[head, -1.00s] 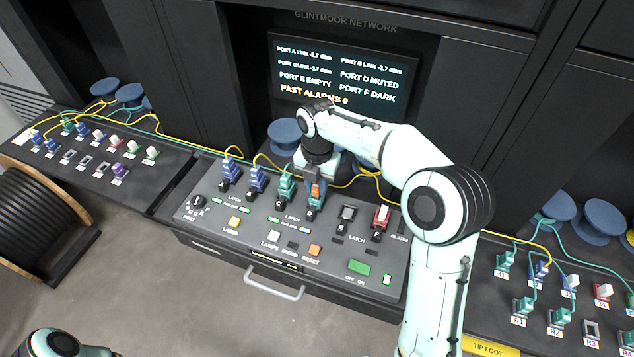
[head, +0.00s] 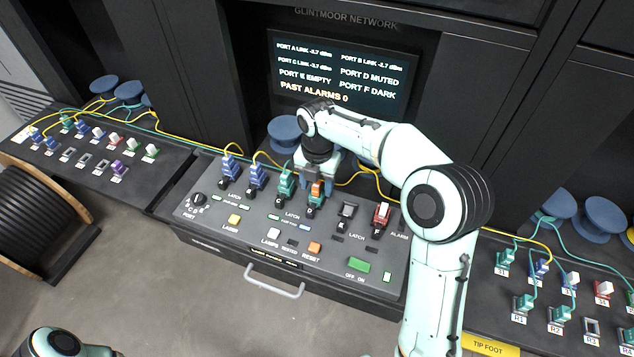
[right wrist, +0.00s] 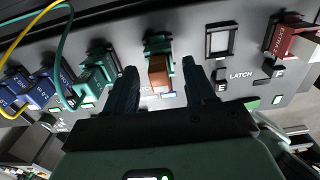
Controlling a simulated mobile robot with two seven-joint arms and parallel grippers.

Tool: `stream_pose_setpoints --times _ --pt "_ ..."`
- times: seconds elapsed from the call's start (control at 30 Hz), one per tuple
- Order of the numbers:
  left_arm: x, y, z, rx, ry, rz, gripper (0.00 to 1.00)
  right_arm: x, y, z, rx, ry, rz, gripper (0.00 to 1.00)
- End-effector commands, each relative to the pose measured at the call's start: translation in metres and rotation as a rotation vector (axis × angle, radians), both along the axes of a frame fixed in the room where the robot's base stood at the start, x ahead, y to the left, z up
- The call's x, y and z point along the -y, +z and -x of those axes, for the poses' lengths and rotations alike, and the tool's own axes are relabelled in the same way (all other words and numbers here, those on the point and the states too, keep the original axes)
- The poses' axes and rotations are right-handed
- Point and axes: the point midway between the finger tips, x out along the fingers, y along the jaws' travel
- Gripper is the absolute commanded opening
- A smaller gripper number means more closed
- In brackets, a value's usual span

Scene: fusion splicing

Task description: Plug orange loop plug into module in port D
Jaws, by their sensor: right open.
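The orange loop plug (head: 317,190) sits in the teal module (head: 312,207) at port D of the sloped panel. In the right wrist view the plug (right wrist: 161,75) shows as an orange-brown block against the teal module (right wrist: 158,45). My right gripper (head: 315,184) is open above and behind the plug. In the right wrist view its two dark fingers (right wrist: 160,72) stand apart on either side of the plug, with gaps visible. The fingers partly hide the plug's surroundings. My left gripper is out of view; only part of my left arm shows at the lower left.
Teal port C plug (head: 286,185) stands left of port D, and the empty port E frame (head: 347,213) stands right. A red module (head: 381,216) is at port F. Yellow cables run behind. The screen (head: 340,75) reads port D muted, past alarms 0.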

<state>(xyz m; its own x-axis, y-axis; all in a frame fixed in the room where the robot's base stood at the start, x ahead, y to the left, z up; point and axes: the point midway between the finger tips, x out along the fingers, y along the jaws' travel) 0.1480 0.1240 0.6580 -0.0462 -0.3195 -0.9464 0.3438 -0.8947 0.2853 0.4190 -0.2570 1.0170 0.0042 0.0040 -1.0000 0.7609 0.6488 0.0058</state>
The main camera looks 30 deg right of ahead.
Motion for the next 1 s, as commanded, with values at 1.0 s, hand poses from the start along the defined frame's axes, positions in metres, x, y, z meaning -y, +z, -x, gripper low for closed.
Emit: stream_pose_setpoints --times 1.0 --pt "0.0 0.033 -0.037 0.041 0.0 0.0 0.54 0.0 0.132 0.0 0.001 0.001 -0.001 0.54"
